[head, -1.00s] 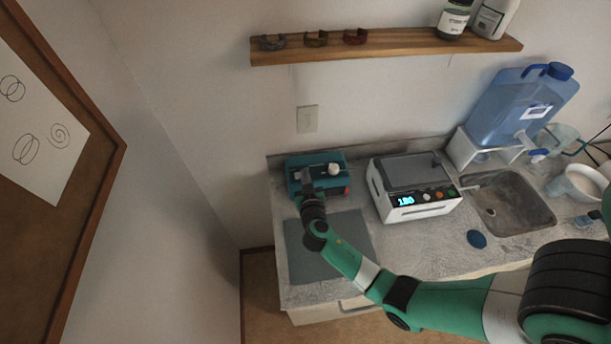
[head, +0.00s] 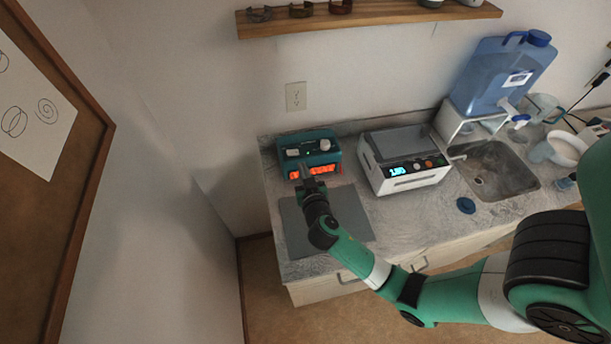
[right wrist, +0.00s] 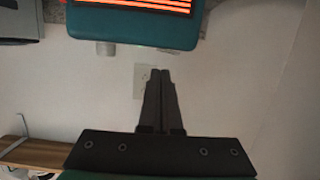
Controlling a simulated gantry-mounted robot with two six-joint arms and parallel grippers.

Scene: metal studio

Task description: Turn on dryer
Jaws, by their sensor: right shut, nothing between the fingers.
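A teal box-shaped device (head: 308,137) with two pale knobs on top and a glowing orange display (head: 318,171) stands at the back left of the counter. A white machine with a grey lid (head: 406,183) and a lit blue display is to its right. No label shows which one is the dryer. My right gripper (head: 313,184) is just in front of the teal device. In the right wrist view its fingers (right wrist: 163,72) are shut and empty, and the teal device (right wrist: 130,24) with orange glowing strips is at the top. My left gripper is not in view.
A grey mat (head: 351,212) lies on the counter (head: 430,222) under my right arm. A blue cap (head: 466,205), a sink (head: 500,172) and a blue water jug (head: 505,75) are to the right. A wooden shelf (head: 380,20) is above.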

